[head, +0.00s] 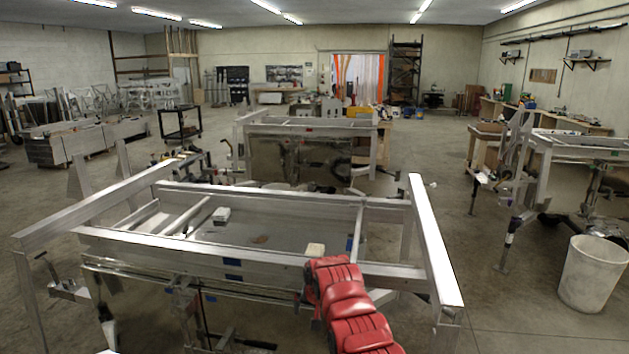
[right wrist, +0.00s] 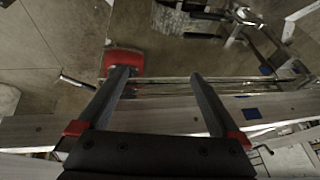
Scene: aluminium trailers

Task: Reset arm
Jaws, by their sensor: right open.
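My right arm (head: 345,310), in red covers, comes up from the bottom of the head view, right of centre. Its upper end overlaps the front rail of the nearest aluminium trailer frame (head: 250,262). I cannot tell the gap between them. The fingers are hidden in the head view. In the right wrist view my right gripper (right wrist: 161,74) is open, with two dark fingers wide apart and nothing between them. The frame's rail (right wrist: 40,128) passes behind the fingers there. A red piece shows beside the left fingertip; I cannot tell what it is. My left gripper is in neither view.
A small pale block (head: 315,249) sits by the front rail, and another light box (head: 221,215) lies inside the frame. A second trailer (head: 310,140) stands behind. A white bin (head: 592,275) and another trailer (head: 585,150) stand right. Floor between is open.

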